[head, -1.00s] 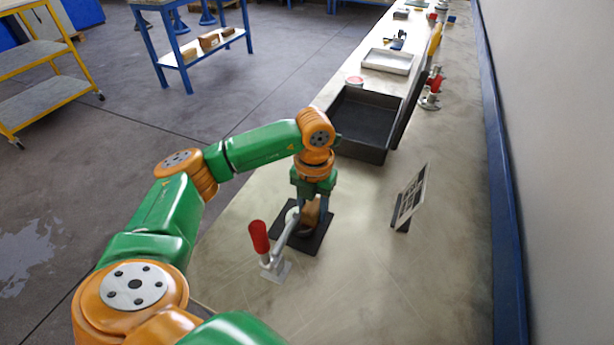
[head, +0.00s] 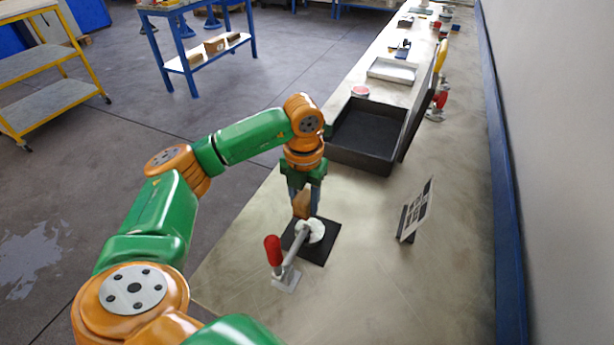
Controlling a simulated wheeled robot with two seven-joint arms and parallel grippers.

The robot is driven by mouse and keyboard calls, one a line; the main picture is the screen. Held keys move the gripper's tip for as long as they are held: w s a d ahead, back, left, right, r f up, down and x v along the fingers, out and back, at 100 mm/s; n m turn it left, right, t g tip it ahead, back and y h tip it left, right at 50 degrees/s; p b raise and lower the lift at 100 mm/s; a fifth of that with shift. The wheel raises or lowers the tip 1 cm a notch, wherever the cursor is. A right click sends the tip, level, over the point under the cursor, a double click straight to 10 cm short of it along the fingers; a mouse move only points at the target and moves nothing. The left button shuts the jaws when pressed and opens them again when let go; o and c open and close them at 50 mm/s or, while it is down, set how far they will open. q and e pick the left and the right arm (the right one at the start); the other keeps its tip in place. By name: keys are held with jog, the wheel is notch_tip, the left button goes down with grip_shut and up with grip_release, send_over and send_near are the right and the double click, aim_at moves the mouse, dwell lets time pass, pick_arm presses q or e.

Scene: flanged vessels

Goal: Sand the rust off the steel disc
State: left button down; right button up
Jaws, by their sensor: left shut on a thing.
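The steel disc (head: 316,230) lies on a black mat (head: 322,251). Its visible top looks pale, and I cannot make out rust at this size. A toggle clamp with a red handle (head: 273,250) stands at the mat's near left, its arm reaching over to the disc. My left gripper (head: 301,209) points down and is shut on a tan block (head: 301,203), just behind and left of the disc. Whether the block touches the disc or mat I cannot tell. My right gripper is not in view.
A black open box (head: 364,138) stands beyond the mat, with a pale tray (head: 392,70) farther along. A patterned marker board (head: 415,210) stands to the right. A wall edges the bench on the right. The near right bench is bare.

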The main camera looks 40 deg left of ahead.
pick_arm(q)
jog(key=r+p, duration=0.1)
jog(key=r, duration=0.1)
jog(key=shift+a+r+p, duration=0.2)
jog(key=shift+r+p, duration=0.2)
jog(key=shift+r, duration=0.2)
jog(key=shift+d, duration=0.15)
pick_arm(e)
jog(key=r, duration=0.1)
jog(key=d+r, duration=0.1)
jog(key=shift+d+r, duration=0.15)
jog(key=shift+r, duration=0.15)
